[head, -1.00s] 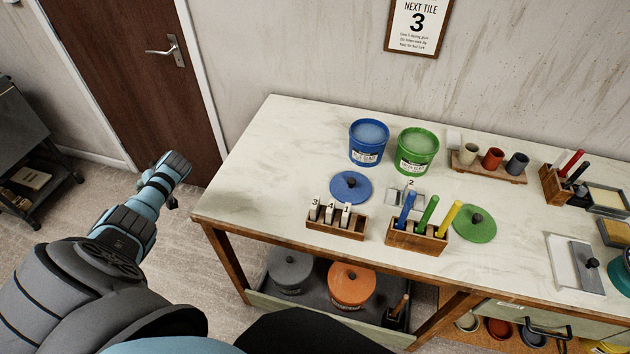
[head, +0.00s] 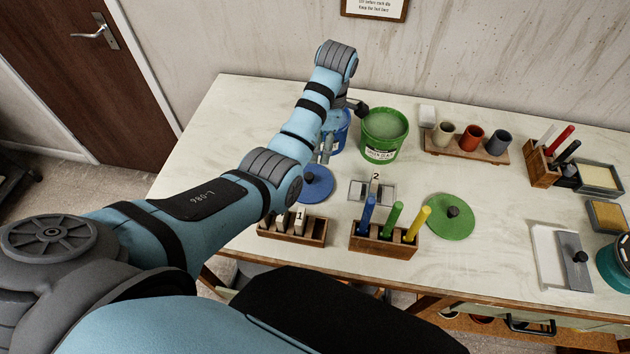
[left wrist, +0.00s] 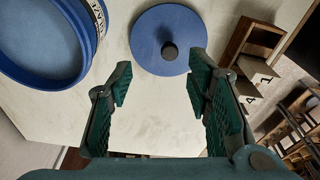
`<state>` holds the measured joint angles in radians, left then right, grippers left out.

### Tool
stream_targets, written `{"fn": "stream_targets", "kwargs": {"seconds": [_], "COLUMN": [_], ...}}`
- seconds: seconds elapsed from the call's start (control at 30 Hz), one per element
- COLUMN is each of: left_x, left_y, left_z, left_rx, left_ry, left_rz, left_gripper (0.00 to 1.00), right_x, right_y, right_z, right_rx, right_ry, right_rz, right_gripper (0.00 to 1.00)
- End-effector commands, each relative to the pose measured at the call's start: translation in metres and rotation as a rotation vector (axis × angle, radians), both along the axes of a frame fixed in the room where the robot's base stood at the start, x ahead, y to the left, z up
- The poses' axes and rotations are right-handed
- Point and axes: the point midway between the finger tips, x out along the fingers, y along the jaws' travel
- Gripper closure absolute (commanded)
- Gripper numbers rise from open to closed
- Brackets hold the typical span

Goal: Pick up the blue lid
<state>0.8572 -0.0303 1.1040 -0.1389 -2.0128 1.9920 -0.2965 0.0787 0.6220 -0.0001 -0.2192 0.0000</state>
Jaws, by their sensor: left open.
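The blue lid (head: 321,190) lies flat on the table in front of the blue bucket. My left arm hides part of its left side in the head view. In the left wrist view the whole blue lid (left wrist: 155,32) shows, with a dark round knob (left wrist: 169,51) at its middle. My left gripper (head: 327,150) hangs above the table near the blue bucket, just behind the lid. In the left wrist view the left gripper (left wrist: 161,75) is open and empty, and the lid lies beyond its fingertips. My right gripper is not in view.
The blue bucket (head: 341,140) is partly hidden behind my left wrist. The green bucket (head: 383,136) stands close on the right. A wooden tile rack (head: 309,235) and a holder with coloured handles (head: 385,240) stand in front. A green lid (head: 450,218) lies to the right.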

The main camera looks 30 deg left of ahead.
Motion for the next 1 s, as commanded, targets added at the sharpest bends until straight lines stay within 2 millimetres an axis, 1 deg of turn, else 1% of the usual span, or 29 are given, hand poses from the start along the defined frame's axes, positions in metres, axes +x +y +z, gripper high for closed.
{"fn": "stream_targets", "kwargs": {"seconds": [0.03,0.13,0.27,0.37,0.43,0.5,0.6,0.77,1.0], "left_x": [-0.002,-0.003,-0.005,-0.01,-0.015,-0.015,-0.014,-0.014,-0.014], "left_y": [0.003,0.006,0.008,0.009,0.01,0.011,0.011,0.011,0.012], "left_z": [-0.026,-0.044,-0.059,-0.074,-0.088,-0.101,-0.107,-0.107,-0.107], "left_rx": [0.001,0.001,0.001,0.001,0.001,0.001,0.001,0.001,0.001], "left_ry": [0.004,0.004,0.002,0.004,0.004,0.002,0.001,0.0,0.0], "left_rz": [0.001,0.001,0.0,-0.002,-0.002,-0.002,-0.004,-0.004,-0.004], "left_gripper": [0.55,0.55,0.55,0.55,0.55,0.55,0.55,0.55,0.93], "right_x": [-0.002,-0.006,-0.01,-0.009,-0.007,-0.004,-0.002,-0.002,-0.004], "right_y": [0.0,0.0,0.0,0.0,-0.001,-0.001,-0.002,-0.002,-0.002], "right_z": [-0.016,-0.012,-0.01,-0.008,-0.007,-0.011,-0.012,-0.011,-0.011], "right_rx": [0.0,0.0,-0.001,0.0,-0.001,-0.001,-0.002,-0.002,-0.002], "right_ry": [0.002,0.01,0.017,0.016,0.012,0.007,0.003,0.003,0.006], "right_rz": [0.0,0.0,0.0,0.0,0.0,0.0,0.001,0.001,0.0], "right_gripper": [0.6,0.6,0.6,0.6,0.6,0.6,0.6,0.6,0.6]}}
